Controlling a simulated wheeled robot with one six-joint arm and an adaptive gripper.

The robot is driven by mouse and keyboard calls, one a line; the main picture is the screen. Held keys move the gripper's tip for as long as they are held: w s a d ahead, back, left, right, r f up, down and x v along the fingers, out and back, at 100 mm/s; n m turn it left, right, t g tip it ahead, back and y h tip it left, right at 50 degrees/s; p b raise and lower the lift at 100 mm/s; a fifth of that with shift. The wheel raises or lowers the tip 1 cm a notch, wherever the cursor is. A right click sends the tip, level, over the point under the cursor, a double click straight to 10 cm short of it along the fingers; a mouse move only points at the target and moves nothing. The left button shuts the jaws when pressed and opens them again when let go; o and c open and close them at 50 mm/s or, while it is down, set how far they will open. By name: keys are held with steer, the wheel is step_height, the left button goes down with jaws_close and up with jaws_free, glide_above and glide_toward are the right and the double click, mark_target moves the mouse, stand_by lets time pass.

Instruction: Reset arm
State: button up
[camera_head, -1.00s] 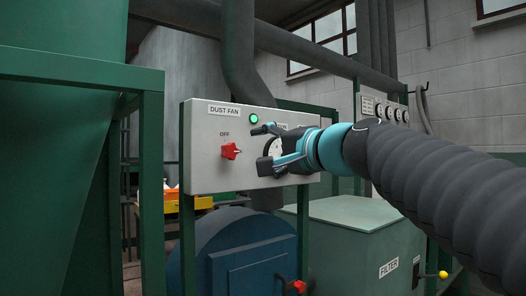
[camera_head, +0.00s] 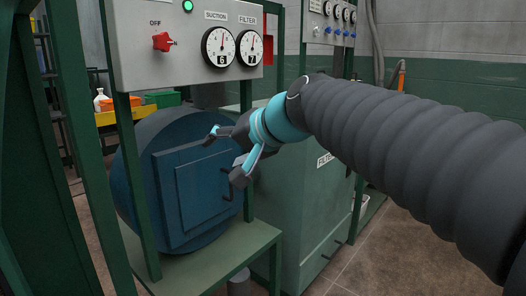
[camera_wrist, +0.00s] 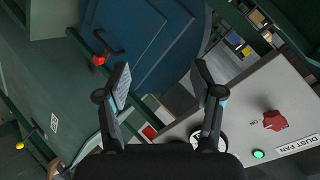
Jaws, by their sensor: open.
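My gripper (camera_head: 226,158) is open and empty. In the head view it hangs in front of the blue round housing (camera_head: 195,180), below the grey control panel (camera_head: 190,45). In the wrist view my gripper (camera_wrist: 162,80) shows two spread fingers with nothing between them. The panel carries a red switch (camera_head: 162,42) marked OFF above, a lit green lamp (camera_head: 187,6), a suction gauge (camera_head: 218,46) and a filter gauge (camera_head: 249,47). The red switch also shows in the wrist view (camera_wrist: 275,121), at the right.
A green filter cabinet (camera_head: 305,200) stands right of the blue housing, behind my arm. Green frame posts (camera_head: 128,170) stand at the left. A yellow shelf (camera_head: 122,115) with bins is behind. Open floor (camera_head: 375,250) lies at lower right.

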steer(key=s+d+f+g+h, duration=0.1)
steer(key=s+d+f+h, duration=0.3)
steer(key=s+d+f, duration=0.6)
steer(key=s+d+f+n+g+h, duration=0.1)
steer(key=s+d+f+h, duration=0.3)
steer(key=s+d+f, duration=0.6)
steer(key=d+f, duration=0.3)
steer(key=f, duration=0.2)
steer(key=shift+s+g+h, duration=0.25)
steer(key=shift+g+h, duration=0.05)
steer(key=shift+g, duration=0.1)
